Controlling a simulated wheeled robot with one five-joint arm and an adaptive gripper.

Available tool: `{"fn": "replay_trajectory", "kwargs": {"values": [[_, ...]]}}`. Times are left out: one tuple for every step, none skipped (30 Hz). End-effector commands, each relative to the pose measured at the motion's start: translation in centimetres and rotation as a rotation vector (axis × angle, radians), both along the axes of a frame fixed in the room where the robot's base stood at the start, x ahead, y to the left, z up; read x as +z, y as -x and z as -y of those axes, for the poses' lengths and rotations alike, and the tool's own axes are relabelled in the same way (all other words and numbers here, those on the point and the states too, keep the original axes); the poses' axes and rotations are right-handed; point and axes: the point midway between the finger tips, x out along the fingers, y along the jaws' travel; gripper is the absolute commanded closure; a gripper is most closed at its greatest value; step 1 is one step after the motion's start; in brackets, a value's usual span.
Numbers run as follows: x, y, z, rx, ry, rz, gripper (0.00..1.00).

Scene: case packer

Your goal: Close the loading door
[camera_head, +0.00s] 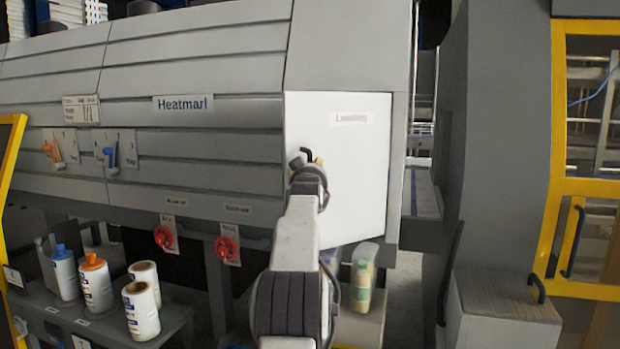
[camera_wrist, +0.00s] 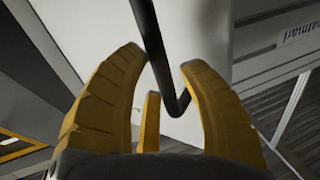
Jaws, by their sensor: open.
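The loading door (camera_head: 358,165) is a white panel with a faint label, set in the grey machine front in the head view. Its lower edge looks slanted against the housing; I cannot tell for sure how far it stands open. My gripper (camera_head: 308,168) is in front of the door's left part, partly hidden by my arm. In the wrist view the yellow fingers of my gripper (camera_wrist: 163,60) are open. The dark bent door handle (camera_wrist: 157,50) runs down between them, with the pale door (camera_wrist: 205,40) behind. I cannot tell whether the fingers touch the handle.
Left of the door is the grey slatted panel with a Heatmarl sign (camera_head: 183,104) and two red knobs (camera_head: 228,248). White bottles (camera_head: 97,283) stand on a shelf at lower left. A yellow-framed door (camera_head: 558,150) and a grey box (camera_head: 505,308) are at right.

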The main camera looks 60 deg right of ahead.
Motion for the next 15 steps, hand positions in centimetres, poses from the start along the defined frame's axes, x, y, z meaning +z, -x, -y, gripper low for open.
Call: {"fn": "replay_trajectory", "kwargs": {"values": [[0.1,0.1,-0.2,0.000,0.001,0.000,0.64],[0.1,0.1,-0.3,0.000,0.000,0.000,0.64],[0.1,0.2,-0.4,-0.001,0.001,0.000,0.64],[0.1,0.3,-0.6,-0.001,0.001,0.000,0.64],[0.1,0.4,-0.8,-0.001,0.000,0.000,0.64],[0.1,0.5,-1.1,-0.001,0.000,0.000,0.64],[0.1,0.6,-1.3,-0.001,0.000,0.000,0.64],[0.1,0.7,-1.6,0.000,0.001,0.000,0.64],[0.1,0.9,-2.0,0.000,0.000,0.000,0.64],[0.1,1.0,-2.3,0.000,0.000,0.000,0.64],[0.1,1.1,-2.6,0.000,0.001,0.000,0.64],[0.1,1.3,-3.1,0.000,0.000,0.000,0.64],[0.1,1.4,-3.4,0.000,0.000,0.000,0.64],[0.1,1.6,-3.7,0.000,0.000,0.000,0.64],[0.1,1.7,-4.2,0.000,0.001,0.000,0.64]]}}
